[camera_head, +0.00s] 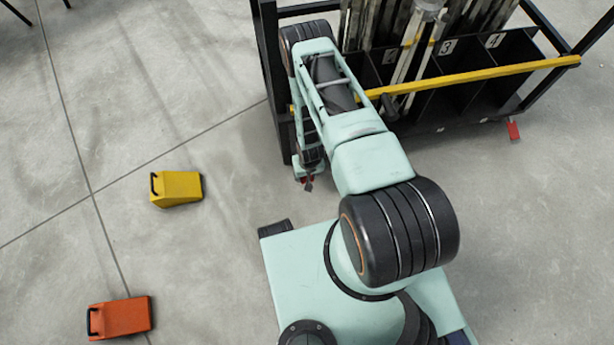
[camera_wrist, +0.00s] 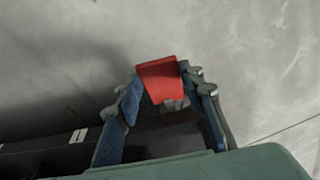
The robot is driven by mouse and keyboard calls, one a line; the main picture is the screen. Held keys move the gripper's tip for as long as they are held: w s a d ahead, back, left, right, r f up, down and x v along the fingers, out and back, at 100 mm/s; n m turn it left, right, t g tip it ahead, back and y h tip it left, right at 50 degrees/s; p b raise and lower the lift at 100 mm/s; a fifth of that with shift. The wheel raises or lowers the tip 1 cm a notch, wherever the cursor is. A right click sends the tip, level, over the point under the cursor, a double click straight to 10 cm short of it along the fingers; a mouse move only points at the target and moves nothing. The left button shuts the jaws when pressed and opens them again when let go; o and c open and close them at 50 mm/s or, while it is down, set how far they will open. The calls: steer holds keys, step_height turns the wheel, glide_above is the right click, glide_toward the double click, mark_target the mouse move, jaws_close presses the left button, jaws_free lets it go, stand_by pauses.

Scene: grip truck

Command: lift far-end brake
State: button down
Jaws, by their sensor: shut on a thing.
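My gripper (camera_head: 308,181) points down at the left end of the dark truck (camera_head: 283,80). In the wrist view my gripper (camera_wrist: 167,88) has its blue-padded fingers on both sides of a red brake pedal (camera_wrist: 158,78) and is shut on it. The pedal sits on a small grey bracket at the truck's dark base. In the head view my gripper and arm hide most of this pedal. A second red brake pedal (camera_head: 513,131) sticks out low at the truck's right end, apart from my gripper.
The truck has numbered black bins (camera_head: 460,97) with long poles standing in them and a yellow bar (camera_head: 482,76) across the front. A yellow wedge block (camera_head: 178,188) and an orange one (camera_head: 121,317) lie on the floor at left. The floor around them is clear.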

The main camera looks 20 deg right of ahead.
steer(key=shift+w+d+r, duration=0.2)
steer(key=shift+w+r, duration=0.05)
steer(key=shift+w, duration=0.15)
steer(key=c, duration=1.5)
jaws_free()
steer(key=shift+o, duration=1.2)
steer(key=shift+s+f, duration=0.1)
steer(key=shift+s, duration=0.05)
steer(key=shift+a, duration=0.1)
step_height(320, 180, up, 10)
